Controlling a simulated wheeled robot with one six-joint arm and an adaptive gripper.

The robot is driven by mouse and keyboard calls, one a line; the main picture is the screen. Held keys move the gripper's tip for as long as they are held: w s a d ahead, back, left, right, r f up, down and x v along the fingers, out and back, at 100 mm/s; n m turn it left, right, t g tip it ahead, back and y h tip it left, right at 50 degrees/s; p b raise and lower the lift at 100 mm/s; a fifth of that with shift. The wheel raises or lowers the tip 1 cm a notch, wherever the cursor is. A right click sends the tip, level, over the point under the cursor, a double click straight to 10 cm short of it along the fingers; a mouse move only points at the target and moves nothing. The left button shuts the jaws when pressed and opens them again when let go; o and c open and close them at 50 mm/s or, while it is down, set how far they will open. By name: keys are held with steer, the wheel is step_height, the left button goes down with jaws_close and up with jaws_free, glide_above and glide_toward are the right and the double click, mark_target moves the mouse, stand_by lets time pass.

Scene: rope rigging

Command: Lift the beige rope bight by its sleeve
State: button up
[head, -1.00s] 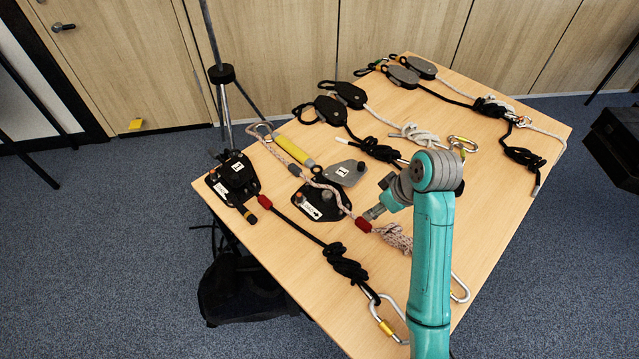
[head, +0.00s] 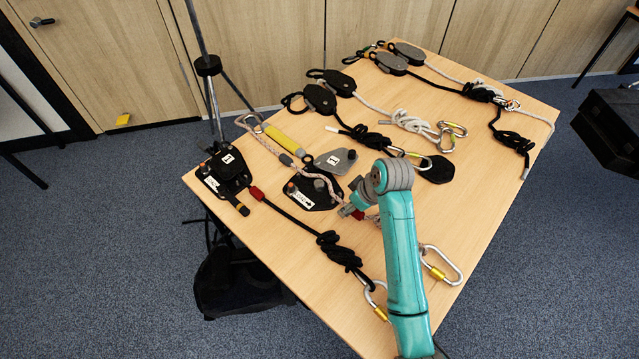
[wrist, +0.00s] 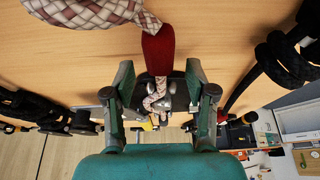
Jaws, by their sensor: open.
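The beige patterned rope (wrist: 90,12) crosses the top of the wrist view. It enters a dark red sleeve (wrist: 158,55), and a thinner rope length runs on from there between my fingers toward a black pulley device. In the head view the red sleeve (head: 358,213) is small and partly covered by my arm, which hides most of the rope's knotted bundle. My gripper (wrist: 160,75) is open, a finger on each side of the rope line, with the sleeve just ahead of the fingertips. I see no contact. In the head view my gripper (head: 347,210) is beside the sleeve.
A black rope with a knot (head: 338,248) lies left of my arm, with its own red sleeve (head: 257,193). The black device (head: 312,192) is close to my gripper. Carabiners (head: 440,266) and more rigging lie around.

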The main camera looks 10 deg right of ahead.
jaws_close()
steer(key=shift+r, duration=0.1)
